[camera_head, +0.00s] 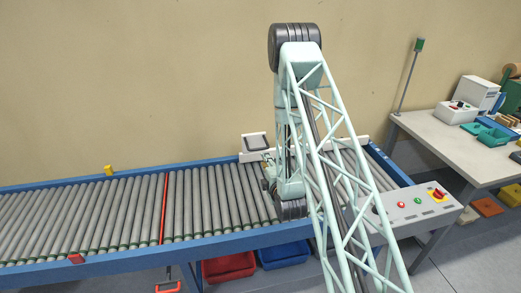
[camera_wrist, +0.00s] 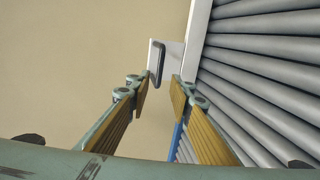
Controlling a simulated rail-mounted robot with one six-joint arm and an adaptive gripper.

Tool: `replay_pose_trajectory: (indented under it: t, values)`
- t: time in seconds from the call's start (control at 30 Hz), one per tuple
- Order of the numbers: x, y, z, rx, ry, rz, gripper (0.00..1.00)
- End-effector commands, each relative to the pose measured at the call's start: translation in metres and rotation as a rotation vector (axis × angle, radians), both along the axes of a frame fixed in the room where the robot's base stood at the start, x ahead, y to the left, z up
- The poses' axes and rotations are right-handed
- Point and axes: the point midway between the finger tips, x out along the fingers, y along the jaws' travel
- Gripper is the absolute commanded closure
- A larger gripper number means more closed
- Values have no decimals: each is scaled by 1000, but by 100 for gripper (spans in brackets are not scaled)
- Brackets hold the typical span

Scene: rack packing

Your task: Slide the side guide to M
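The side guide is a long white rail (camera_head: 349,142) along the far side of the roller conveyor. A white plate with a grey handle (camera_head: 256,142) stands up at its left end. In the wrist view the guide's white plate (camera_wrist: 170,57) carries the dark handle (camera_wrist: 157,62). My gripper (camera_wrist: 161,78) is open, with its two padded fingers apart and the handle just beyond and between the tips. I see no contact. In the head view my gripper (camera_head: 268,171) is beside the rail, mostly hidden by my arm. No M mark is legible.
The roller conveyor (camera_head: 120,205) has blue side frames, a red roller (camera_head: 164,208) and a yellow block (camera_head: 108,170) on its far edge. A control box (camera_head: 416,207) is at the right end. Red (camera_head: 229,267) and blue (camera_head: 284,254) bins sit below. The rollers are empty.

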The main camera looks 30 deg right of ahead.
Motion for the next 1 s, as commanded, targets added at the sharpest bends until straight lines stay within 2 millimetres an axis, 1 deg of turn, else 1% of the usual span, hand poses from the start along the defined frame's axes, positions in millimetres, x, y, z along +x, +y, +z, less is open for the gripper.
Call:
replay_pose_trajectory:
  t: [0.37, 0.57, 0.77, 1.0]
  values:
    - [1, 0, 0, 0, 1, 0, 80]
    - [8, -2, -2, 0, 0, 0, 80]
    - [26, -7, -5, 0, -1, 0, 80]
    - [55, -14, -12, 0, -1, -1, 80]
